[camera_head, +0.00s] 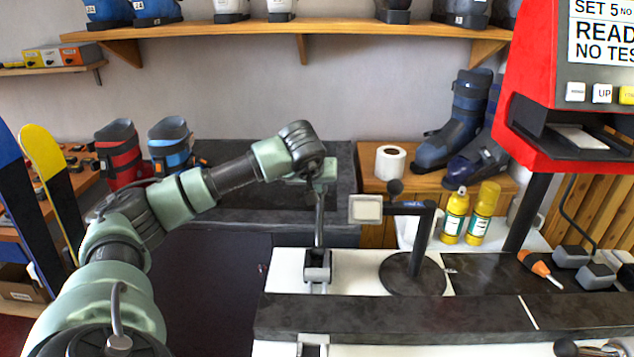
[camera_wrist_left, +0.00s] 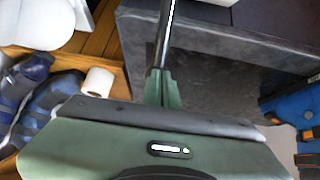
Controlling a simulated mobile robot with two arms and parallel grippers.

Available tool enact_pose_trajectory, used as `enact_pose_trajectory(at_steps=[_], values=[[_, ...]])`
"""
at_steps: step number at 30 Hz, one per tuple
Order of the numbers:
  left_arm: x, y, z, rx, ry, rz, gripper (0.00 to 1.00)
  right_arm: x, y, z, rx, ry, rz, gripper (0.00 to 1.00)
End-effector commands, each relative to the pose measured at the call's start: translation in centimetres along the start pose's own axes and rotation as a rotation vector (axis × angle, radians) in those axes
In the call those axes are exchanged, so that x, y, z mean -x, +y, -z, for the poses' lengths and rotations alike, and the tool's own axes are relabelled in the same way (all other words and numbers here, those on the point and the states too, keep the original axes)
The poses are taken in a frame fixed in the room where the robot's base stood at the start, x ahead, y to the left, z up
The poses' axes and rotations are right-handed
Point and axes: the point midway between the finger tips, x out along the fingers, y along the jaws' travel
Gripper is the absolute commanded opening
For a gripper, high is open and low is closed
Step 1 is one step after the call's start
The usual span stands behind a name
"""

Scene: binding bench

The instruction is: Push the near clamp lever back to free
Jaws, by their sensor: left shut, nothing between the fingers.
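An upright clamp lever (camera_head: 319,222), a dark rod, rises from a black clamp base (camera_head: 317,266) on the white strip of the bench. A part of a second grey clamp (camera_head: 313,343) shows at the bottom edge, cut off by the frame. My left gripper (camera_head: 322,186) is at the top of the upright lever, its fingers shut and empty. Its hand hides the lever's top, and I cannot tell whether they touch. In the left wrist view the shut green fingers (camera_wrist_left: 163,88) have a dark rod (camera_wrist_left: 167,35) beyond them. My right gripper is out of view.
A post with a black round base (camera_head: 412,273) and a pale pad stands right of the lever. A dark bar (camera_head: 420,318) crosses the bench in front. Yellow bottles (camera_head: 455,215) and a red machine (camera_head: 540,100) stand farther right.

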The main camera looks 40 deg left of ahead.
Motion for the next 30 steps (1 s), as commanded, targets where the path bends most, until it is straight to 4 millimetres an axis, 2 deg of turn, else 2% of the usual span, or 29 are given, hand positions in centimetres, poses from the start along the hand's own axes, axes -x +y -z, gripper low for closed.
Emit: enact_pose_trajectory(at_steps=[5, 14, 22, 30], values=[[-0.9, 0.1, 0.3, -0.001, -0.001, 0.000, 0.00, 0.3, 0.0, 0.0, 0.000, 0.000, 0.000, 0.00], [-1.0, 0.1, 0.3, -0.001, -0.001, 0.000, 0.00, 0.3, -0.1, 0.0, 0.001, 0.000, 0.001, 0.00], [-1.9, 0.0, 1.0, 0.008, -0.083, 0.003, 0.00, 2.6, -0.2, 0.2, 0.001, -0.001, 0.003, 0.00], [-2.7, 0.0, 0.8, 0.007, -0.110, 0.000, 0.00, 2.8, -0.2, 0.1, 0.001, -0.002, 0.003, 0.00]])
